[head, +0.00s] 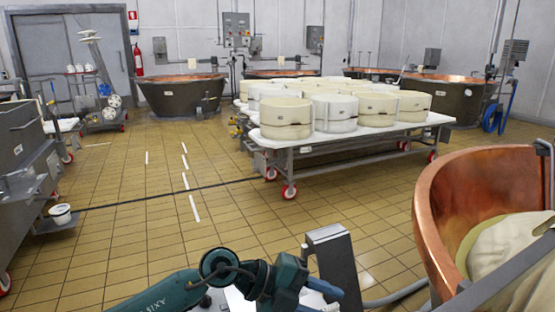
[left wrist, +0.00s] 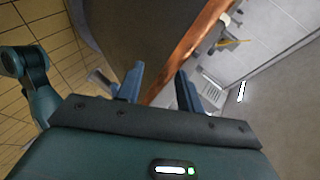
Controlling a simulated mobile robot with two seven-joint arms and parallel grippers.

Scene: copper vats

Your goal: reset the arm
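My left arm enters the head view along the bottom edge. Its teal gripper (head: 332,292) points right, near a grey metal post and the copper vat. In the left wrist view the two blue-grey fingers of the left gripper (left wrist: 160,72) stand apart with nothing between them. Beyond them are a dark vat wall and its copper rim (left wrist: 186,50). My right gripper is not seen in either view.
A copper vat (head: 440,215) holding a pale mass stands close on the right. The grey metal post (head: 338,265) is just behind my left gripper. A wheeled table (head: 300,142) bears several cheese wheels. Tiled floor (head: 130,240) is open at left centre. More vats (head: 180,97) line the back.

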